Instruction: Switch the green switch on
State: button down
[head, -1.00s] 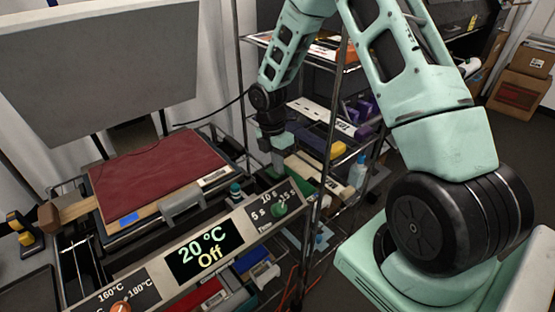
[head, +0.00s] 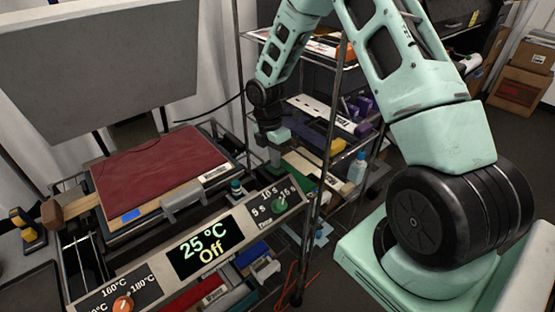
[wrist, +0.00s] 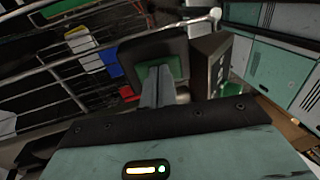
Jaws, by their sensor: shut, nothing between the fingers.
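The green switch (wrist: 174,66) shows in the wrist view as a green face in a dark square frame, partly hidden behind my fingers. My gripper (wrist: 157,72) is shut and empty, its fingertips in front of the green face; I cannot tell whether they touch it. In the head view my gripper (head: 275,158) points down beyond the right end of the control panel (head: 150,262), and the switch is not visible there. The panel's display (head: 205,247) reads 25 °C and Off.
A green timer knob (head: 281,207) and an orange temperature knob (head: 123,304) sit on the panel. The heat press bed with a dark red cloth (head: 160,172) lies behind it. A metal shelf rack (head: 325,150) with goods stands close to my gripper.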

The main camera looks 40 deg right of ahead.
aim_at(270, 164)
notch_tip(270, 164, up, 12)
jog(key=w+b, duration=0.1)
jog(key=w, duration=0.1)
jog(key=shift+w+b, duration=0.15)
jog(key=shift+b, duration=0.2)
jog(key=shift+f, duration=0.15)
jog(key=s+f+b, duration=0.1)
jog(key=b, duration=0.4)
jog(key=shift+s+a+f, duration=0.15)
jog(key=shift+s+f, duration=0.2)
jog(key=shift+f, duration=0.05)
jog(key=f, duration=0.3)
jog(key=s+f, duration=0.1)
jog(key=f, duration=0.2)
jog(key=s+f, duration=0.1)
jog(key=f, duration=0.2)
jog(key=shift+f+p, duration=0.35)
jog(key=shift+f, duration=0.05)
